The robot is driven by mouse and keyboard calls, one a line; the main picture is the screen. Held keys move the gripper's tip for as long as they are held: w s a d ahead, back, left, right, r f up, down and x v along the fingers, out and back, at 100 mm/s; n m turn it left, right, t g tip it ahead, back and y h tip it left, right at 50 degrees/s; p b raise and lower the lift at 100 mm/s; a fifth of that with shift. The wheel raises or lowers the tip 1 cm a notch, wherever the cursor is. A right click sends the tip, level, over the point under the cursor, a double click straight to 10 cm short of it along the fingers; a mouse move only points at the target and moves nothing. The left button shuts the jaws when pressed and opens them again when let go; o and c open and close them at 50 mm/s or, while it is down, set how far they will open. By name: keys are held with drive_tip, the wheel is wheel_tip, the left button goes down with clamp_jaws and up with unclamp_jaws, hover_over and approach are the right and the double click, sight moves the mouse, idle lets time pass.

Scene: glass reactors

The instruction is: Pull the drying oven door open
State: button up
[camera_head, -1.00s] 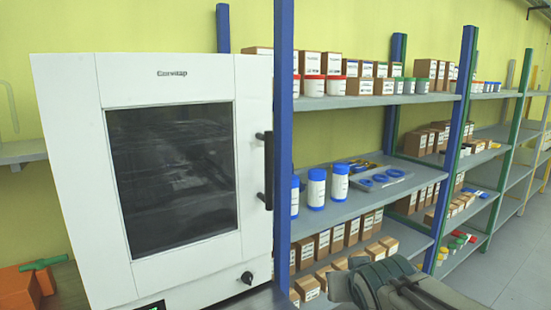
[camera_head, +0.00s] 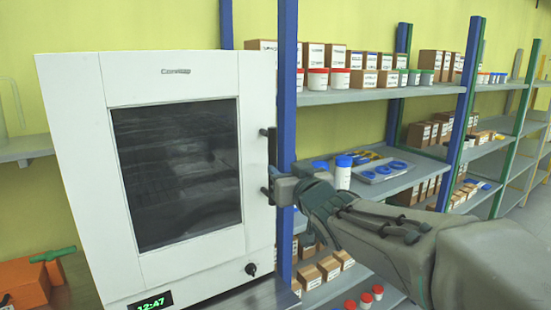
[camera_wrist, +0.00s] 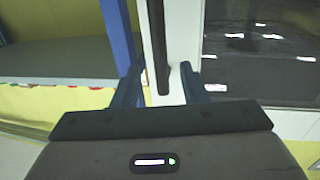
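The white drying oven (camera_head: 85,130) stands at the left of the head view. Its door, with a dark window (camera_head: 175,175), looks shut. The dark vertical handle (camera_head: 272,148) is on the door's right edge. My gripper (camera_head: 275,187) is at the lower part of the handle, coming from the right. In the wrist view my gripper (camera_wrist: 160,82) is open, and the handle (camera_wrist: 157,40) lies between its two spread fingers, with gaps on both sides. The handle's lower end is partly hidden by my gripper in the head view.
A blue shelf post (camera_head: 287,80) stands close to the right of the handle, behind my gripper. Shelves (camera_head: 370,95) with boxes and jars fill the right. An orange block (camera_head: 25,285) lies at the lower left. A green display (camera_head: 150,302) shows below the door.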

sight(274, 160)
drive_tip(key=p+x, duration=0.1)
drive_tip(key=x, duration=0.7)
drive_tip(key=shift+w+a, duration=0.1)
drive_tip(key=shift+w, duration=0.2)
clamp_jaws()
